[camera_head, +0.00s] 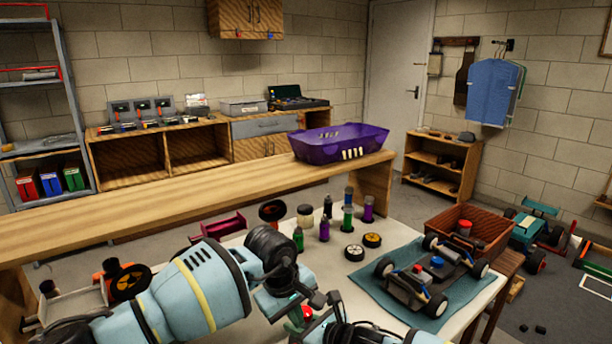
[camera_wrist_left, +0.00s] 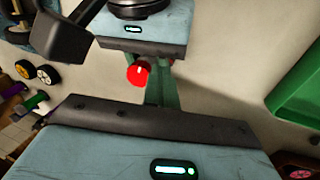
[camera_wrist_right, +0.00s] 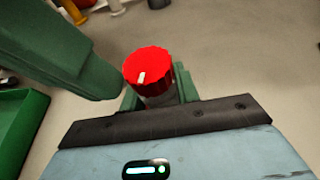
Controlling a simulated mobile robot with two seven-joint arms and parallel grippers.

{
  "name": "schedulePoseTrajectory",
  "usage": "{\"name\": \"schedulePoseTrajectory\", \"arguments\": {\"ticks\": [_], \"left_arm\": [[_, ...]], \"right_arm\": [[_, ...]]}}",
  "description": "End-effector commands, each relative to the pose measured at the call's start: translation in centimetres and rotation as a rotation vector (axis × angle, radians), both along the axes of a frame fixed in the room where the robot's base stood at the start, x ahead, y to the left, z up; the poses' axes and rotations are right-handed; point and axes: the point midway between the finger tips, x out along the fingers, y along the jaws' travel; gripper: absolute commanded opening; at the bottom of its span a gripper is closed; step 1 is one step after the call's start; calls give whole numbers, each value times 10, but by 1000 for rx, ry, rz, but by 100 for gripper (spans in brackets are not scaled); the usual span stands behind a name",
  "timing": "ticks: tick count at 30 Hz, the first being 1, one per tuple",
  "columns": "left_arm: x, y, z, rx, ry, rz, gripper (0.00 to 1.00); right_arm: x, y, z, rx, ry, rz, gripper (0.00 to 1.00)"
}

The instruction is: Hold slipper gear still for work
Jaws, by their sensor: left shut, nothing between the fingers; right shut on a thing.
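A red ribbed round piece with a white mark, apparently the slipper gear (camera_wrist_right: 147,66), sits atop a pale cylinder in the right wrist view. My right gripper (camera_wrist_right: 158,98) is shut on it, a green finger on each side. The red piece also shows in the left wrist view (camera_wrist_left: 136,74) and, small and partly hidden, in the head view (camera_head: 306,312). My left gripper (camera_wrist_left: 160,92) is shut and empty, its fingers close beside the red piece. I cannot tell whether they touch it. In the head view my arms hide much of this spot.
A green tray (camera_wrist_left: 297,85) lies beside the grippers. An RC chassis (camera_head: 412,280) rests on a teal mat (camera_head: 462,296) to the right, by a brown basket (camera_head: 490,232). Several small bottles (camera_head: 325,230) and wheels (camera_head: 354,252) stand behind. A purple car body (camera_head: 335,148) sits on the long bench.

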Motion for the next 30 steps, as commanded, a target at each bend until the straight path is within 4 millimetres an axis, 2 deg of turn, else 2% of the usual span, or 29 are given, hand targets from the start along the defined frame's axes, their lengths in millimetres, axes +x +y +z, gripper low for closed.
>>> {"name": "schedulePoseTrajectory", "arguments": {"ticks": [16, 30], "left_arm": [[0, 1, 53, 3, 0, 0, 0], [0, 1, 58, 4, 2, 1, 0]], "right_arm": [[2, -3, -1, -3, 1, -7, 7], [2, -4, -1, -3, 1, -7, 7]]}}
